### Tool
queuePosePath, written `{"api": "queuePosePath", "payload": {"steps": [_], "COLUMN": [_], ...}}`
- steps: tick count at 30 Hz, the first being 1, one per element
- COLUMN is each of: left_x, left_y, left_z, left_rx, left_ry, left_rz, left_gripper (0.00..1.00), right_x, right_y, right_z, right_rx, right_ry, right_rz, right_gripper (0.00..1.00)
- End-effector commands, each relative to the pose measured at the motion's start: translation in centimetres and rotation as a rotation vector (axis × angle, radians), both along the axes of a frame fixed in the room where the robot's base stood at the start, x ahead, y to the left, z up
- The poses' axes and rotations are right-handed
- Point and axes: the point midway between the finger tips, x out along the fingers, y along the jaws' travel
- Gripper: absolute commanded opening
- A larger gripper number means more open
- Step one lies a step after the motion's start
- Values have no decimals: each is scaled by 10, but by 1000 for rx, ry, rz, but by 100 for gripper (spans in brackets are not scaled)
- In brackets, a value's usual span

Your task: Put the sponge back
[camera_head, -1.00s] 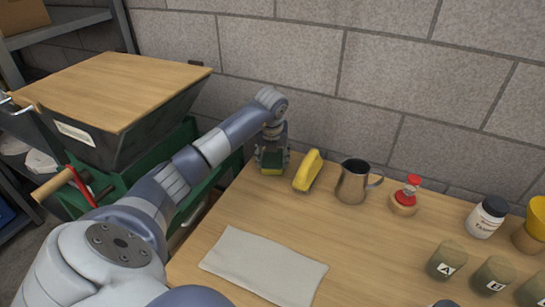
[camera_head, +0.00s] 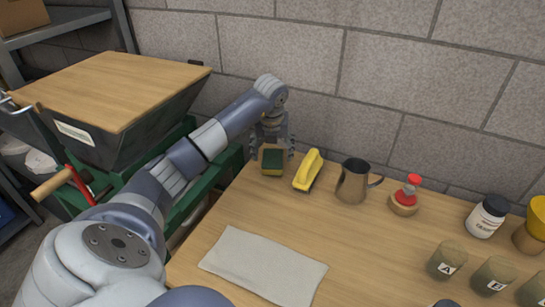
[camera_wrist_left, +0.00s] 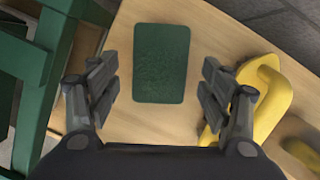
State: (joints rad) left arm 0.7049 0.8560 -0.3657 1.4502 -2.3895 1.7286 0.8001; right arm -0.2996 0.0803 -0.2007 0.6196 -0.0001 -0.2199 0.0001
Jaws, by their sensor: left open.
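The sponge (camera_head: 272,160) lies on the wooden table near its far left corner, green side up with a yellow edge. My left gripper (camera_head: 270,147) is just above it, pointing down, open and empty. In the left wrist view the green face of the sponge (camera_wrist_left: 161,63) shows ahead of the two parted fingers (camera_wrist_left: 160,95), with bare wood on both sides and no finger touching it. My right gripper is not in view.
Further right stand a metal jug (camera_head: 352,182), a red-topped item (camera_head: 405,197) and labelled jars. A pale cloth (camera_head: 263,265) lies in front. A wall is behind.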

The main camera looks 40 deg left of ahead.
Motion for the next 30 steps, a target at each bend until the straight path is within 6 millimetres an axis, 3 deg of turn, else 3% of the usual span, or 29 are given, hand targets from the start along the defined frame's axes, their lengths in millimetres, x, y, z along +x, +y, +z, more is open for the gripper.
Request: {"api": "queuePosePath", "payload": {"steps": [6,12,30], "left_x": [-9,-15,-18], "left_y": [-8,-13,-15], "left_z": [48,75,83], "left_rx": [2,1,0], "left_ry": [-5,-2,0], "left_rz": [-1,0,0], "left_gripper": [73,73,73], "right_x": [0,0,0], "right_y": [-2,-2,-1], "right_z": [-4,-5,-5], "right_rx": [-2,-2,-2], "right_ry": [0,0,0], "right_rz": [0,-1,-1], "right_gripper": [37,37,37]}}
